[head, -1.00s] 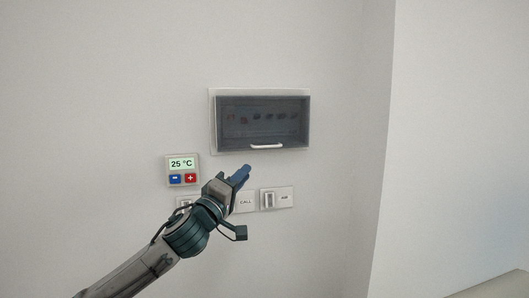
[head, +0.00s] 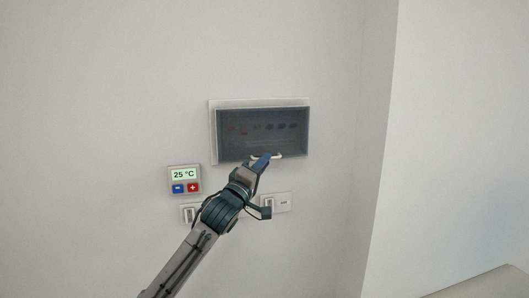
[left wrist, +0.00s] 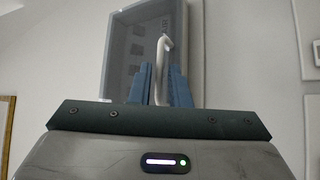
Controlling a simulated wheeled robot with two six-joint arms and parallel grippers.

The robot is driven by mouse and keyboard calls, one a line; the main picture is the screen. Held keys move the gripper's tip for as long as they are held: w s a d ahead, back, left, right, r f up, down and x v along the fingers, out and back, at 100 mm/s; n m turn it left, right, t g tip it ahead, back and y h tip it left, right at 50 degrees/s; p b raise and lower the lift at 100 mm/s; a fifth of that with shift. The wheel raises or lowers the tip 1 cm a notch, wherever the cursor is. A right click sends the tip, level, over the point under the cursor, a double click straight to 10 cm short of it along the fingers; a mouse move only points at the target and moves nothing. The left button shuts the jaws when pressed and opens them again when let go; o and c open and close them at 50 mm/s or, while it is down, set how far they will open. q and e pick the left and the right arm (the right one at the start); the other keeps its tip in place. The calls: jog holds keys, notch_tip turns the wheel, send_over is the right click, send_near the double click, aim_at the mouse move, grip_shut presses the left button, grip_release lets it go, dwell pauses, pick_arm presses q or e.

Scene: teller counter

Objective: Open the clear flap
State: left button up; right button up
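The clear flap (head: 265,136) is a smoky see-through cover in a pale frame on the wall, with small dark pictures behind it. It also shows in the left wrist view (left wrist: 143,50). Its white handle (head: 281,155) runs along the bottom edge. My left gripper (head: 262,162) is at the handle from below. In the left wrist view, the handle (left wrist: 161,70) stands between the two blue fingers (left wrist: 160,86), which are close together around it. I cannot tell whether the flap stands slightly ajar. My right gripper is not in view.
A thermostat (head: 184,180) reading 25 °C, with blue and red buttons, is on the wall at lower left of the flap. Switch plates (head: 283,202) sit below the flap, partly behind my left arm. A wall corner is to the right.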

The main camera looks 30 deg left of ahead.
pick_arm(q)
jog(key=shift+w+r, duration=0.2)
jog(key=shift+w, duration=0.25)
grip_shut()
